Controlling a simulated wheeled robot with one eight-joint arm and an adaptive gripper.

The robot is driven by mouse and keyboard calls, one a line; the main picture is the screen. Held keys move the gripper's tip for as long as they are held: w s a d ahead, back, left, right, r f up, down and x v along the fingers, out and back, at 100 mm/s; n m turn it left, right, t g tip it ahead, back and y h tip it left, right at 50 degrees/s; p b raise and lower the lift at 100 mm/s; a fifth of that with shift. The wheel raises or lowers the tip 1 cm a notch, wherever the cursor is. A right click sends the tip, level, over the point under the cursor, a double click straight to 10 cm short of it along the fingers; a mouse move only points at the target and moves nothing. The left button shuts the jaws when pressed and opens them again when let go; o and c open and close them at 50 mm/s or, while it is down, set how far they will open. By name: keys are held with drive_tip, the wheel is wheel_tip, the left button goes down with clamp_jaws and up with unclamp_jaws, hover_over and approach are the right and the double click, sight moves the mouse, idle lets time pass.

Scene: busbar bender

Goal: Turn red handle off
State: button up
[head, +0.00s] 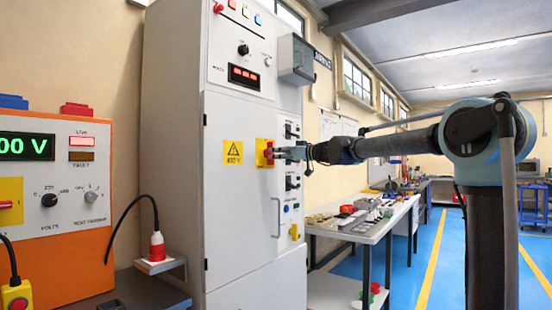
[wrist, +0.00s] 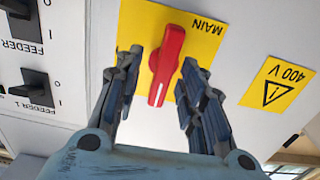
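The red handle (wrist: 167,62) is a rotary switch on a yellow plate (wrist: 205,27) marked MAIN, on the front of the tall grey cabinet (head: 225,215). In the wrist view, which shows the panel upside down, it stands nearly upright with a slight tilt, a white mark on its lower end. My gripper (wrist: 160,60) is open, one finger on each side of the handle, with visible gaps. In the head view my gripper (head: 290,153) reaches the panel from the right.
Black FEEDER switches (wrist: 32,88) sit beside the plate. A yellow 400 V sign (head: 233,153) and a door handle (head: 277,217) are on the cabinet. An orange unit (head: 75,250) stands at left, a cluttered bench (head: 345,228) at right. Blue floor beyond is clear.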

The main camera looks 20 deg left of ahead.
drive_tip(key=v, duration=1)
drive_tip(key=shift+w+d, duration=0.1)
drive_tip(key=shift+w, duration=0.05)
drive_tip(key=s+d+f+m+g+h, duration=0.1)
drive_tip(key=s+d+f+m+h, duration=0.3)
drive_tip(key=s+d+f, duration=0.7)
drive_tip(key=s+d+f+m+g+h, duration=0.1)
drive_tip(key=s+d+f+m+h, duration=0.4)
drive_tip(key=s+d+f, duration=0.7)
drive_tip(key=s+d+f+m+g+h, duration=0.1)
drive_tip(key=s+d+f+m+h, duration=0.4)
drive_tip(key=d+f, duration=1.7)
drive_tip(key=s+f+h, duration=0.3)
drive_tip(key=s+f, duration=0.3)
drive_tip(key=f, duration=0.2)
drive_tip(key=shift+s+d+f, duration=0.15)
drive_tip(key=shift+d+f, duration=0.1)
drive_tip(key=shift+d, duration=0.05)
drive_tip(key=shift+a, duration=0.1)
